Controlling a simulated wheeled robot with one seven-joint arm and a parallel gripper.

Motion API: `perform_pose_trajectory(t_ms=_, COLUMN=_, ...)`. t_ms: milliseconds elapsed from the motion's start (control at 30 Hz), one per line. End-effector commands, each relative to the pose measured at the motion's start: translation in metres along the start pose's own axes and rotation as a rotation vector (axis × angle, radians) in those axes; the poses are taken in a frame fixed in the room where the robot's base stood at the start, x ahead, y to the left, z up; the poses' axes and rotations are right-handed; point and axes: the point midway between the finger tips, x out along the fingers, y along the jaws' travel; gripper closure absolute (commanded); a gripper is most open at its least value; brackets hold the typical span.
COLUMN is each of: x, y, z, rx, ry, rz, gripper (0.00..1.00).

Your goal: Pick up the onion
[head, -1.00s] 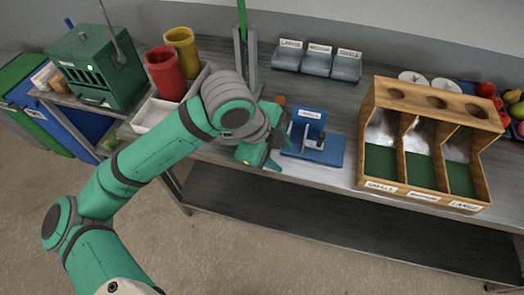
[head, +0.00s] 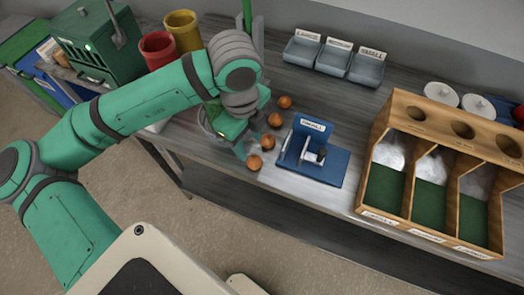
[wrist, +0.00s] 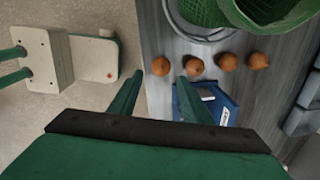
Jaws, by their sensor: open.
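Several brown onions lie in a row on the grey table. In the head view the nearest onion (head: 254,162) is by the front edge, followed by a second (head: 268,141), a third (head: 274,120) and the farthest (head: 285,102). My gripper (head: 241,147) is open and empty, left of the row. In the wrist view, the onion nearest the edge (wrist: 161,66) appears between the spread fingertips (wrist: 160,79), with a gap below the fingers that I cannot measure. The other onions extend rightward there, the second (wrist: 194,66) just beyond the right fingertip.
A blue gauge stand (head: 322,168) stands right of the onions. A round bowl with green mesh (wrist: 205,30) is beside the row. A wooden three-slot sorter (head: 386,150) is at the right. Grey labelled bins (head: 334,60) stand behind. The front table edge is close.

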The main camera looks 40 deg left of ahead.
Motion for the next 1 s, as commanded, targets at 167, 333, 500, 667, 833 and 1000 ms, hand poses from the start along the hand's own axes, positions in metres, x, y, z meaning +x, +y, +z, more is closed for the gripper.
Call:
perform_pose_trajectory(t_ms=167, x=0.024, y=0.001, z=0.001, rx=-0.004, ry=0.002, rz=0.002, gripper=0.56)
perform_pose_trajectory(t_ms=333, x=0.046, y=0.001, z=0.001, rx=-0.006, ry=0.001, rz=0.001, gripper=0.56)
perform_pose_trajectory(t_ms=500, x=0.055, y=0.000, z=0.000, rx=-0.002, ry=0.001, rz=0.001, gripper=0.56)
perform_pose_trajectory(t_ms=667, x=0.074, y=-0.002, z=-0.003, rx=-0.001, ry=0.002, rz=0.002, gripper=0.56)
perform_pose_trajectory(t_ms=833, x=0.096, y=-0.003, z=-0.004, rx=0.000, ry=0.001, rz=0.001, gripper=0.56)
perform_pose_trajectory(t_ms=1000, x=0.105, y=-0.004, z=-0.004, rx=0.000, ry=0.000, rz=-0.001, gripper=0.56)
